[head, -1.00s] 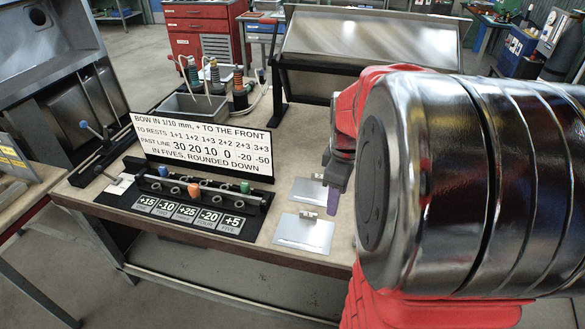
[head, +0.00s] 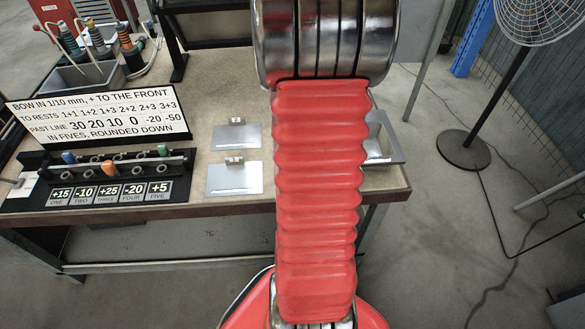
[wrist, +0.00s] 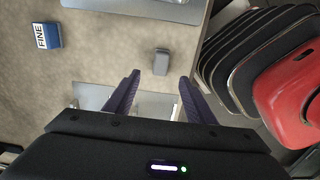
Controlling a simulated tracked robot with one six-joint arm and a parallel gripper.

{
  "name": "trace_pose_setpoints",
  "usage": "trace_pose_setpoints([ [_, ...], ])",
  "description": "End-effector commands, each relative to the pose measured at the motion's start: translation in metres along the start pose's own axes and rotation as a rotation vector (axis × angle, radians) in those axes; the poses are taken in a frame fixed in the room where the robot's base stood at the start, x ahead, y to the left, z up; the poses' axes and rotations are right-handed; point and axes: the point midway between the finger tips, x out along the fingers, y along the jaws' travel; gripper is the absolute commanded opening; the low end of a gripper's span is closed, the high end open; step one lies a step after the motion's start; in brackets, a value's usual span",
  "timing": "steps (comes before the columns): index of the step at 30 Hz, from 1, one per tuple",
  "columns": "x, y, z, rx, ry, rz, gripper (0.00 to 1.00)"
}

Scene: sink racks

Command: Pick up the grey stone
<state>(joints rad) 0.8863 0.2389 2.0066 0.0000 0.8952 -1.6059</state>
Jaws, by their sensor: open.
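The grey stone (wrist: 161,62) is a small grey block lying on the bench top in the wrist view. My gripper (wrist: 160,76) is open, its two dark purple fingers spread and empty. The stone shows just beyond the fingertips, about centred between them; I cannot tell the height gap. In the head view my red arm covers the middle of the bench, and neither the stone nor my gripper shows there.
A blue block marked FINE (wrist: 47,36) lies left of the stone. A grey metal tray (head: 383,158) is at the bench's right end, partly behind my arm. Two metal plates (head: 234,178) (head: 236,137) and a rack with coloured pegs (head: 100,180) are to the left.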

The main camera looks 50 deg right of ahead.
Motion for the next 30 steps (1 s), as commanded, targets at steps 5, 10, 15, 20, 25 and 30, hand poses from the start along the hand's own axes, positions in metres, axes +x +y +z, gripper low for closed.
trace_pose_setpoints([
  [5,0.027,-0.001,0.000,0.000,0.000,-0.005,0.50],
  [10,0.053,-0.001,0.000,0.000,0.000,-0.004,0.50],
  [15,0.073,-0.001,0.000,0.000,0.000,-0.004,0.50],
  [20,0.077,-0.001,0.000,0.000,0.000,0.000,0.50],
  [25,0.076,-0.001,0.000,0.000,0.000,-0.001,0.50],
  [30,0.082,-0.001,0.000,0.000,0.000,-0.003,0.50],
])
